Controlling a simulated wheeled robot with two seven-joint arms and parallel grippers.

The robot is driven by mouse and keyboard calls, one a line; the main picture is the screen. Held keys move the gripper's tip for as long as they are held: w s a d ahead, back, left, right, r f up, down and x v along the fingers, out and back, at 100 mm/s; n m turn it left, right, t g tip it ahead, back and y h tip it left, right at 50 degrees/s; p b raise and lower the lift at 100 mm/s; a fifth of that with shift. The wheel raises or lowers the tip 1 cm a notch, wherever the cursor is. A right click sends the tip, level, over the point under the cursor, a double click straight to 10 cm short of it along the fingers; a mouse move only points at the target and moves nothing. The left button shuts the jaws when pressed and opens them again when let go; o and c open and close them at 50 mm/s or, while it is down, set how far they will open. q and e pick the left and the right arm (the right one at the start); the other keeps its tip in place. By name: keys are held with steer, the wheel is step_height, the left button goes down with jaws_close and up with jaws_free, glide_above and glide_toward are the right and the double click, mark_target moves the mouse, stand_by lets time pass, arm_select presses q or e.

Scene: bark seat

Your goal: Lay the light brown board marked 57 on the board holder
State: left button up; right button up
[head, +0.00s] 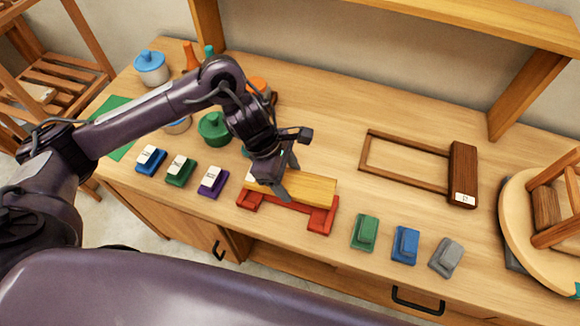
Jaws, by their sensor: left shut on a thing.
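The light brown board (312,188) lies lengthwise over the red board holder (321,221). I cannot tell whether it rests on the holder or hangs just above it. A white label shows at its left end, too small to read. My left gripper (281,188) comes down from above and is shut on the board, left of its middle. The gripper hides part of the board. The holder's red ends show below the board's front edge. My right gripper is not in view.
Blue, green and purple blocks with white tops (181,170) stand left of the holder. Green, blue and grey blocks (405,245) stand right of it. A dark brown wooden frame (462,170) lies behind right. A green pot (214,129) stands behind left. Bare table lies behind the holder.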

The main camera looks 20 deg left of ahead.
arm_select(q)
steer(key=shift+s+a+f, duration=0.2)
steer(key=shift+s+a, duration=0.05)
steer(key=shift+a, duration=0.05)
steer(key=shift+m, duration=0.3)
steer(key=shift+d+f+b, duration=0.2)
steer(key=shift+f+b, duration=0.7)
steer(key=shift+f, duration=0.15)
step_height(320, 180, down, 3)
steer(key=b, duration=0.2)
steer(key=shift+f+b, duration=0.15)
steer(key=shift+b, duration=0.2)
steer(key=shift+f+b, duration=0.45)
steer(key=shift+b, duration=0.05)
steer(key=shift+a, duration=0.1)
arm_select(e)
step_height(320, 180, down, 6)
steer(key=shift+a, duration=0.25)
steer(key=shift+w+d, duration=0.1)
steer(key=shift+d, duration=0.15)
